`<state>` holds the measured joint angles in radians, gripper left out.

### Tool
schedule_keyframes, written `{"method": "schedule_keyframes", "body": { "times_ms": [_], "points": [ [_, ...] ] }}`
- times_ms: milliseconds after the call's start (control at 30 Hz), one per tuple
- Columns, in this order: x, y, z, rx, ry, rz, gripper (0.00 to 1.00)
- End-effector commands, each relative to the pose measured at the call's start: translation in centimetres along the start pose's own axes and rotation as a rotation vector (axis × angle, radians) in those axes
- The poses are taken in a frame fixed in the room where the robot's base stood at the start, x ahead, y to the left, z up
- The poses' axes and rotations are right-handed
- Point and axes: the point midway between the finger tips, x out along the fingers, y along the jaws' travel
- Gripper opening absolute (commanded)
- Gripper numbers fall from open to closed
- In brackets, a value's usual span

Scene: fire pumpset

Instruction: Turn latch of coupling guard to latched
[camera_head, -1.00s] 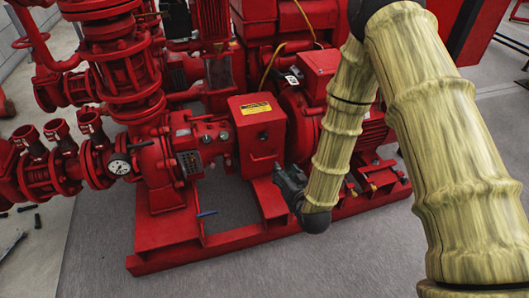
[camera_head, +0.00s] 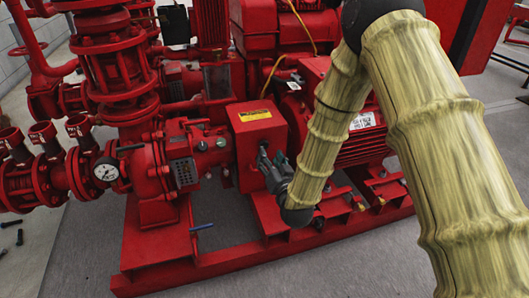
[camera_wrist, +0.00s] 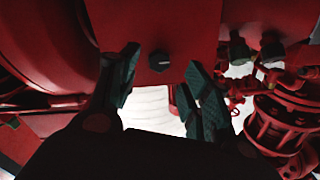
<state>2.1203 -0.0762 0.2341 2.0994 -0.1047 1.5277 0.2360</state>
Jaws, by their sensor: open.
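The coupling guard (camera_head: 257,118) is a red box with a yellow label, in the middle of the head view. In the wrist view its red face (camera_wrist: 190,25) fills the upper middle. The latch (camera_wrist: 159,61) shows there as a small dark knob near the lower edge of that face. In the wrist view my gripper (camera_wrist: 160,82) is open, with one finger on each side of the latch. I cannot tell whether a finger touches it.
Red pump casing with a pressure gauge (camera_head: 106,170) stands left of the guard, and the red motor (camera_head: 365,140) is right, partly behind my arm. Grey floor in front is clear.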

Motion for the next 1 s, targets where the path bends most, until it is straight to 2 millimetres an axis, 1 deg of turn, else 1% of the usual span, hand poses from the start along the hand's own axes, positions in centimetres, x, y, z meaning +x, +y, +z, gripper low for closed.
{"method": "schedule_keyframes", "body": {
  "times_ms": [100, 200, 333, 533, 800, 833, 867, 1000],
  "points": [
    [2.0, 0.1, 0.3, -0.001, 0.003, -0.002, 0.48],
    [3.4, 0.1, 0.2, 0.0, 0.003, -0.002, 0.48],
    [4.8, 0.1, 0.2, 0.001, 0.002, -0.001, 0.48],
    [5.9, 0.0, 0.1, 0.001, 0.001, 0.0, 0.48],
    [6.0, 0.0, 0.0, 0.001, 0.0, 0.0, 0.48],
    [6.0, 0.0, 0.0, 0.001, 0.0, 0.0, 0.46],
    [6.0, 0.0, 0.0, 0.001, 0.0, 0.0, 0.41],
    [6.0, 0.0, 0.0, 0.001, 0.0, 0.0, 0.15]
  ]
}}
